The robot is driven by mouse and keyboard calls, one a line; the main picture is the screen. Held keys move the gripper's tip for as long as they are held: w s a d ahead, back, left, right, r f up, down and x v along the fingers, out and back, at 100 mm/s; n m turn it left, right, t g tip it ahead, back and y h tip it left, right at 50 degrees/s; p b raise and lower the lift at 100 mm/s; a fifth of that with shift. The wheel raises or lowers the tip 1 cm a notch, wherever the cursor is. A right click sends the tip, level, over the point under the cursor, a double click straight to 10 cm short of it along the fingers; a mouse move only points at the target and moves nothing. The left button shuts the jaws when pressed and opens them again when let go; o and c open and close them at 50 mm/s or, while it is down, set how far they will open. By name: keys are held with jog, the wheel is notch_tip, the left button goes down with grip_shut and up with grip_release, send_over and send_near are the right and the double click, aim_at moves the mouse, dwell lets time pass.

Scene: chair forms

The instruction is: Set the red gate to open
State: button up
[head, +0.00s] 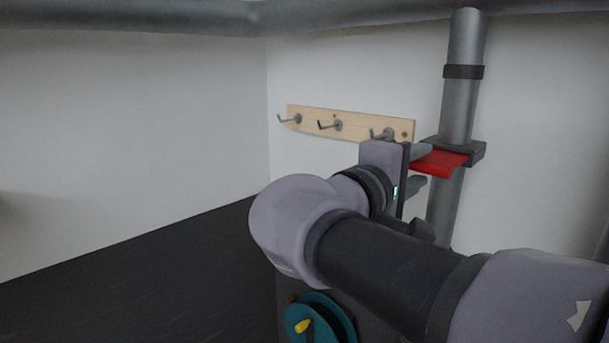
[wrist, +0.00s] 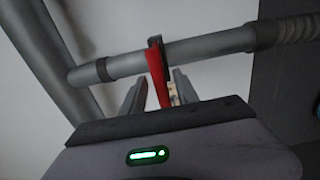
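The red gate (head: 440,163) is a flat red plate in a dark frame (head: 466,151) on the grey vertical pipe (head: 463,110). In the head view the plate sticks out to the left of the pipe. The red plate also shows in the wrist view (wrist: 159,72), running from the dark frame down between my fingers. My gripper (wrist: 158,80) is open, with one finger on each side of the plate and gaps visible. In the head view my gripper (head: 422,168) is beside the plate, its fingers partly hidden.
A wooden rail (head: 358,124) with several hooks is on the wall behind my arm. A large grey pipe (head: 200,18) crosses the top. A teal disc (head: 315,318) with a yellow part is below my arm. The dark floor (head: 150,270) at the left looks clear.

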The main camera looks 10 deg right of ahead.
jog(key=v, duration=1.6)
jog(key=s+d+f+m+g+y+b, duration=0.1)
jog(key=s+d+f+g+y+b, duration=0.3)
jog(key=f, duration=0.7)
jog(key=d+f+b, duration=0.2)
jog(key=f+b, duration=0.4)
jog(key=f, duration=0.5)
jog(key=s+d+f+m+g+y+b, duration=0.15)
jog(key=d+f+b, duration=0.3)
jog(key=f, duration=0.65)
jog(key=s+a+f+m+y+b, duration=0.1)
jog(key=a+f+m+y+b, duration=0.2)
jog(key=f+b, duration=0.2)
jog(key=s+a+f+m+y+b, duration=0.2)
jog(key=a+f+m+y+b, duration=0.1)
jog(key=f, duration=0.9)
jog(key=s+a+f+m+y+b, duration=0.1)
jog(key=a+f+m+y+b, duration=0.2)
jog(key=f+b, duration=0.5)
jog(key=shift+s+a+f+y, duration=0.3)
jog(key=shift+a+f+y, duration=0.15)
jog(key=shift+a+y, duration=0.45)
